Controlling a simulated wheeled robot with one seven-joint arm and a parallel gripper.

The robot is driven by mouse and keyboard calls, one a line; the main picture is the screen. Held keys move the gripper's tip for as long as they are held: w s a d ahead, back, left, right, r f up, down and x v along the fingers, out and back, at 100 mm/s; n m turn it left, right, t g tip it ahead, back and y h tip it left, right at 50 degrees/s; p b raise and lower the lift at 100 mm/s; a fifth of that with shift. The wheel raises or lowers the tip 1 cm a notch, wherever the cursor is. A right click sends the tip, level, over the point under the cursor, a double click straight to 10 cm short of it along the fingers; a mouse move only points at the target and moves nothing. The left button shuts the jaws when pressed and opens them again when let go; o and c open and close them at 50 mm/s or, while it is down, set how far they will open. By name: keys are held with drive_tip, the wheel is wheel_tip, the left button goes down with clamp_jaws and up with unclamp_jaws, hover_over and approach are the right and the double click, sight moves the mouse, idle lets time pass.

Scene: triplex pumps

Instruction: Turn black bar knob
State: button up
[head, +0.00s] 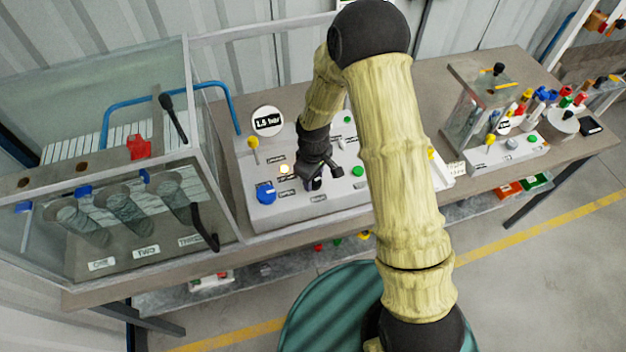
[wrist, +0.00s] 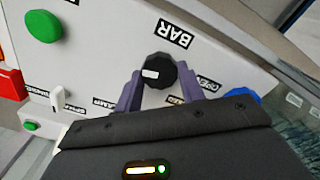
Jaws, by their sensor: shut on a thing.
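The black bar knob (wrist: 157,72) shows in the wrist view, beside the "BAR" label on the white control panel (wrist: 110,50). It has a small white mark on its face. My gripper (wrist: 155,88) has its two purple fingers on either side of the knob and is shut on it. In the head view my gripper (head: 315,180) is low over the panel's front part. The knob is mostly hidden there by the fingers.
A green button (wrist: 43,26) and a blue knob (wrist: 243,97) lie near the fingers. In the head view a round gauge reading 1.5 bar (head: 267,122) stands at the panel's back left. A glass-walled tank (head: 110,70) stands left of the panel.

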sight(314, 180)
drive_tip(key=m+b, duration=0.1)
drive_tip(key=m, duration=0.3)
drive_tip(key=shift+w, duration=0.15)
idle(0.4)
drive_tip(key=o, duration=1)
drive_tip(key=shift+b, duration=0.3)
wheel_tip(314, 180, up, 18)
drive_tip(key=b, duration=0.2)
drive_tip(key=shift+f+b, duration=0.25)
drive_tip(key=shift+b, duration=0.1)
